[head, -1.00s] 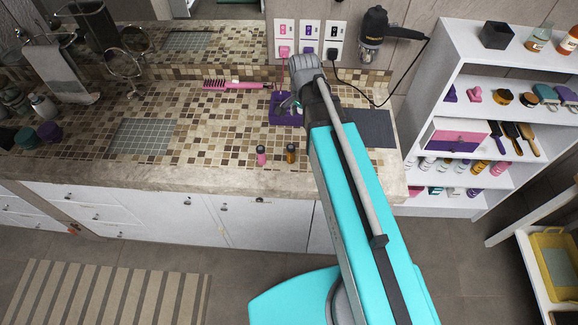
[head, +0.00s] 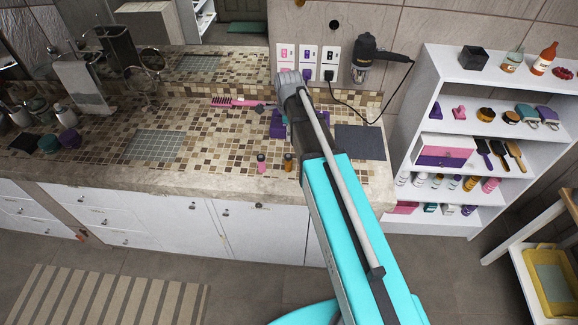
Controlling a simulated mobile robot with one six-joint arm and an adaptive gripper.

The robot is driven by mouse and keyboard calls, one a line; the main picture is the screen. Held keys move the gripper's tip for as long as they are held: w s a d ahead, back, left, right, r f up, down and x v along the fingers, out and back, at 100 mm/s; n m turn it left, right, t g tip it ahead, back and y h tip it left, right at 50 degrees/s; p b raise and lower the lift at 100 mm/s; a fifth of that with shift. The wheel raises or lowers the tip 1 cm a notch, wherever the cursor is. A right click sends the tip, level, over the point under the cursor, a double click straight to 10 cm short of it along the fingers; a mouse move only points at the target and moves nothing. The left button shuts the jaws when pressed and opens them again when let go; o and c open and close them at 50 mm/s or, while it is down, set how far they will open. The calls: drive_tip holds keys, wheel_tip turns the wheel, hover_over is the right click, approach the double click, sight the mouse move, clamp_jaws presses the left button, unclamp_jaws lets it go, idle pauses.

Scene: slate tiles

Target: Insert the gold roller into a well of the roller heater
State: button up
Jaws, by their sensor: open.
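The gold roller (head: 288,163) stands upright near the front edge of the tiled counter, right of a pink roller (head: 261,163). The purple roller heater (head: 278,127) sits behind them on the counter, partly hidden by my arm; its wells cannot be made out. My gripper (head: 261,108) is above the counter at the heater's back left, apart from the gold roller. It is small and partly hidden by my wrist, and it is open with nothing seen in it.
A dark grey mat (head: 360,142) lies right of the heater, and a grey grid mat (head: 154,146) to the left. A hair dryer (head: 366,60) hangs on the wall, its cord trailing down. White shelves (head: 418,100) stand at the right.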

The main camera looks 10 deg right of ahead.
sight(288, 156)
drive_tip(key=shift+f, duration=0.1)
wheel_tip(288, 156, down, 8)
drive_tip(key=b, duration=0.8)
drive_tip(key=shift+f+b, duration=0.25)
drive_tip(key=shift+b, duration=0.05)
drive_tip(key=shift+f, duration=0.15)
idle(0.4)
wheel_tip(288, 156, down, 5)
drive_tip(key=b, duration=0.5)
drive_tip(key=shift+a, duration=0.1)
idle(0.5)
clamp_jaws()
drive_tip(key=shift+r, duration=0.25)
